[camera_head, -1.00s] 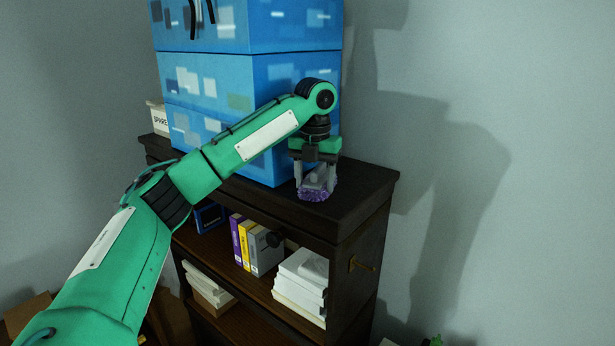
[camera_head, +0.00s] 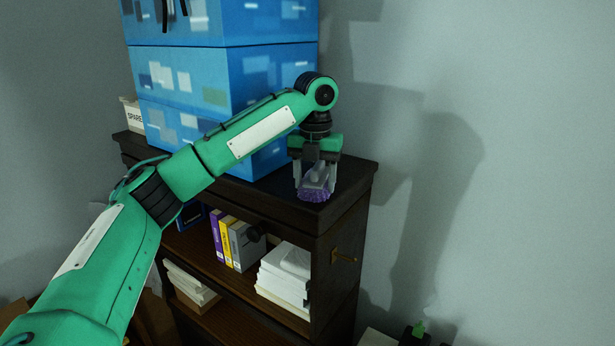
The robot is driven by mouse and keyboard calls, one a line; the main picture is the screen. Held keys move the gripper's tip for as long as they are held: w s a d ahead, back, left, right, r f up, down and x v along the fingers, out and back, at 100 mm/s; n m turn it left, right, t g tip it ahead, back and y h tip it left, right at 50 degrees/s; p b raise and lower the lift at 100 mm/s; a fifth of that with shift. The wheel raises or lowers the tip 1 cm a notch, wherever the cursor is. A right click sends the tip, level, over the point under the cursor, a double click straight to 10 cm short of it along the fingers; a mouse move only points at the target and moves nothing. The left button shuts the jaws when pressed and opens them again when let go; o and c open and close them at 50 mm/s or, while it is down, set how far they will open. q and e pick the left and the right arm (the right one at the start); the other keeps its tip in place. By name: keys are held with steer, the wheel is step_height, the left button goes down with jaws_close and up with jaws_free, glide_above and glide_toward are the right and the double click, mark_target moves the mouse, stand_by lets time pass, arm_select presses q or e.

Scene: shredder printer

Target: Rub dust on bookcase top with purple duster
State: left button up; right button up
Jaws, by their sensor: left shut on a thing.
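The dark wooden bookcase (camera_head: 345,190) stands against the wall, its top at the height of my left gripper. My left gripper (camera_head: 316,182) points down over the right front part of the bookcase top. It is shut on the purple duster (camera_head: 316,194), which has a grey handle and a purple bristle pad. The pad is at the top's front edge; I cannot tell for sure whether it touches the surface. No dust can be made out on the dark top. My right gripper is not in view.
Stacked blue boxes (camera_head: 270,80) fill the left and middle of the top, close beside my gripper. A white box marked SPARE (camera_head: 132,115) sits at the far left. Binders (camera_head: 240,243) and paper stacks (camera_head: 285,275) lie on the shelves below. A brass hook (camera_head: 345,258) sticks out from the side.

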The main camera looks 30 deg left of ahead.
arm_select(q)
steer(key=shift+d, duration=1.05)
steer(key=shift+f, duration=0.1)
steer(key=shift+w+a, duration=0.2)
steer(key=shift+a, duration=2.6)
steer(key=shift+w+a, duration=0.15)
steer(key=shift+a, duration=2.6)
steer(key=shift+r, duration=3.1)
step_height(320, 180, up, 3)
steer(key=shift+d+r, duration=0.1)
